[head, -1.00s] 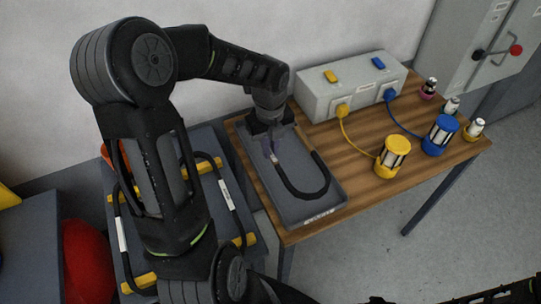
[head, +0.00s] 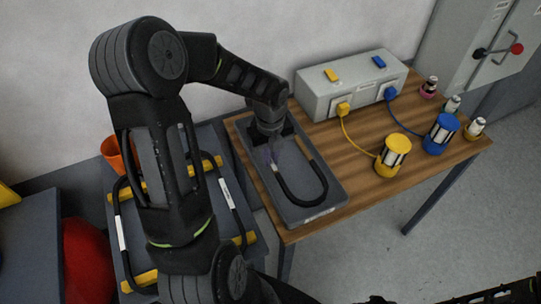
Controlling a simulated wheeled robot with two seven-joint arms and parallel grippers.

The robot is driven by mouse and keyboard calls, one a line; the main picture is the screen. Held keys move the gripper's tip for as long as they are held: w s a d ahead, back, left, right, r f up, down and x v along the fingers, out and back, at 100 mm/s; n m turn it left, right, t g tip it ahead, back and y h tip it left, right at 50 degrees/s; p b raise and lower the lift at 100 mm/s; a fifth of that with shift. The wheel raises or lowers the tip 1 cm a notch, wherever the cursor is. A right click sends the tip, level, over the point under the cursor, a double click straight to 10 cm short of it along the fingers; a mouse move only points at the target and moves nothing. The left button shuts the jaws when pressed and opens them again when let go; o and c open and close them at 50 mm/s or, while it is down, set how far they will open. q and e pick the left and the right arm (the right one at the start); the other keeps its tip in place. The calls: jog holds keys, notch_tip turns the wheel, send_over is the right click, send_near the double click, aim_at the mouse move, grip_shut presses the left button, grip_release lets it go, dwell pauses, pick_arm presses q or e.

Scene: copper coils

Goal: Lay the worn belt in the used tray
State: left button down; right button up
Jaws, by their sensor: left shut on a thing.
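The worn belt (head: 299,202) is a black U-shaped loop over the grey used tray (head: 329,206) on the wooden table. Its curved end points toward the tray's near right corner, and one leg looks brownish toward its far end. My left gripper (head: 272,153) points down over the tray's far left part and is shut on the belt's left leg. The gripper partly hides the belt's far end. Whether the belt touches the tray floor is hard to tell. My right gripper is not clearly in view.
A grey box (head: 350,88) with yellow and blue plugs stands behind the tray. Yellow (head: 393,157) and blue (head: 440,134) lanterns and several small bottles stand to the right. A rack (head: 231,201) with black belts and yellow bars is left. Bare tabletop lies right of the tray.

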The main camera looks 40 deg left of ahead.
pick_arm(q)
jog(key=c, duration=1.5)
grip_release()
jog(key=shift+f, duration=0.15)
notch_tip(320, 180, up, 13)
jog(key=shift+s, duration=0.1)
